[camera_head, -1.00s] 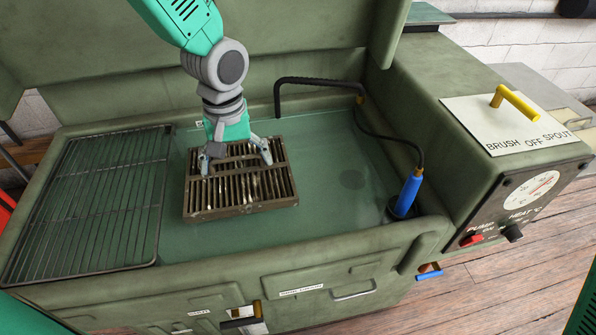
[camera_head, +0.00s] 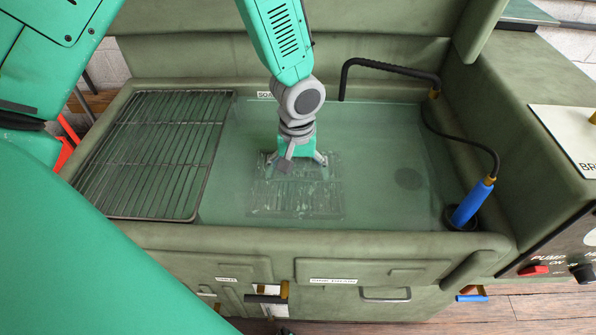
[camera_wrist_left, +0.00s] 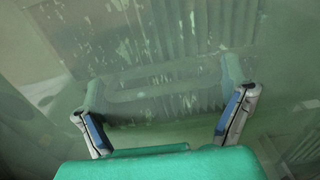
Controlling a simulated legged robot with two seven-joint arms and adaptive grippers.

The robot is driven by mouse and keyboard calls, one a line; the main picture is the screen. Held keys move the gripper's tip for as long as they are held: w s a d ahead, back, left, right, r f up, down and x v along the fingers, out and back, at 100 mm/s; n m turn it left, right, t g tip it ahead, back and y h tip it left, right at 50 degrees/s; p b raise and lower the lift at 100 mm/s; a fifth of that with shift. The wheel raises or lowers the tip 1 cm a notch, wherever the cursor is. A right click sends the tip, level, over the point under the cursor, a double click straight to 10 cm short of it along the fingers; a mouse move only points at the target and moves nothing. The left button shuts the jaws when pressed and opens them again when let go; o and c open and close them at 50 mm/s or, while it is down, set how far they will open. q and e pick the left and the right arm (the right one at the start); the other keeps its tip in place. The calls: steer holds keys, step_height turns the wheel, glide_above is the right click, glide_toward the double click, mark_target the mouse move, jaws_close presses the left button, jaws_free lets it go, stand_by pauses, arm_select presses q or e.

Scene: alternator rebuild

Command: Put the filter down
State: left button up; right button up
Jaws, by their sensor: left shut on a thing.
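The filter (camera_head: 297,199), a slatted rectangular panel, lies under the greenish liquid in the wash basin (camera_head: 370,243) and shows faintly through it. My left gripper (camera_head: 295,162) is at the filter's far side, its fingertips at the liquid surface. It is shut on the filter. In the left wrist view, the two fingers (camera_wrist_left: 165,122) are at either end of the filter's curved handle (camera_wrist_left: 165,88), with the slats blurred by the liquid. Whether the filter touches the basin floor is hard to tell. My right gripper is not in view.
A wire rack (camera_head: 155,155) covers the basin's left part. A black hose (camera_head: 385,64) arches at the back right, leading to a blue-handled brush (camera_head: 472,203) at the right edge.

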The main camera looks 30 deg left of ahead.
arm_select(q)
steer(key=o, duration=1)
steer(key=shift+a, duration=0.5)
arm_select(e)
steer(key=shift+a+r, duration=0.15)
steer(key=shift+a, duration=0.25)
arm_select(q)
steer(key=r, duration=0.3)
steer(key=r+p, duration=0.1)
steer(key=r, duration=0.3)
steer(key=r+p, duration=0.1)
steer(key=r, duration=0.3)
steer(key=shift+d, duration=0.25)
steer(key=shift+r, duration=0.5)
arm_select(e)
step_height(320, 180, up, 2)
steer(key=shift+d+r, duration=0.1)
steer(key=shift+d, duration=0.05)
